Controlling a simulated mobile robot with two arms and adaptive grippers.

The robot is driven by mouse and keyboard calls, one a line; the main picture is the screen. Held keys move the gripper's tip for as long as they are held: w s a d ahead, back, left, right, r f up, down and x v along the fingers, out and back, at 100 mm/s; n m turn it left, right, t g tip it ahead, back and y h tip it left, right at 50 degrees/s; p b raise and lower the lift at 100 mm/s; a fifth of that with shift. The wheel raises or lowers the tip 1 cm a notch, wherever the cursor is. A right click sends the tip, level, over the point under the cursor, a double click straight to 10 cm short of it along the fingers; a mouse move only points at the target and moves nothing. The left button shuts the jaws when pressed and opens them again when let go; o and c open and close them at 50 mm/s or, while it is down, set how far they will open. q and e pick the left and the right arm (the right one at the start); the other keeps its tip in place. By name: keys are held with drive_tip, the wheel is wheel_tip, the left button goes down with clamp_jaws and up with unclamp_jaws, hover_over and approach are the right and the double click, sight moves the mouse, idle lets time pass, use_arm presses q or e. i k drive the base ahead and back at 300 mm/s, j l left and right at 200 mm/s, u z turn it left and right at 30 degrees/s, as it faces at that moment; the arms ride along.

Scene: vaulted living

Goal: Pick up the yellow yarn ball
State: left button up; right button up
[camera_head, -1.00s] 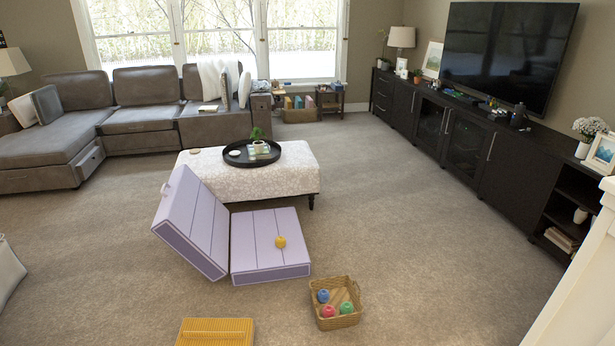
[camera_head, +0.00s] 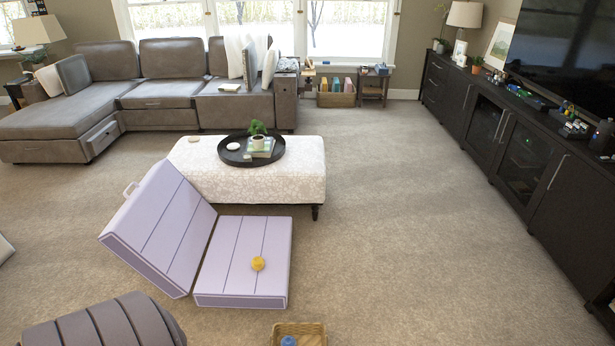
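The yellow yarn ball (camera_head: 258,263) is small and round. It rests on the flat panel of a lilac folding mat (camera_head: 225,268), toward the panel's front right. The mat's other panel (camera_head: 160,225) is tilted up on the left side. Nothing touches or covers the ball from above. Neither of my grippers can be made out in the head view.
A wicker basket (camera_head: 312,331) with a blue ball (camera_head: 288,341) is cut off at the bottom edge. A patterned ottoman (camera_head: 290,185) with a black tray (camera_head: 228,158) stands behind the mat. A dark ribbed shape, unidentified, fills the bottom left. Carpet right of the mat is clear.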

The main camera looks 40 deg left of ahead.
sight(258, 263)
drive_tip(key=i+u, duration=0.1)
drive_tip(key=i, duration=0.45)
drive_tip(key=i+u, duration=0.15)
drive_tip(key=i, duration=0.35)
drive_tip(key=i+l+u, duration=0.1)
drive_tip(key=i, duration=0.45)
drive_tip(key=i+l+u, duration=0.15)
drive_tip(key=i, duration=0.35)
drive_tip(key=i+l+u, duration=0.1)
drive_tip(key=i, duration=0.4)
drive_tip(key=l, duration=0.1)
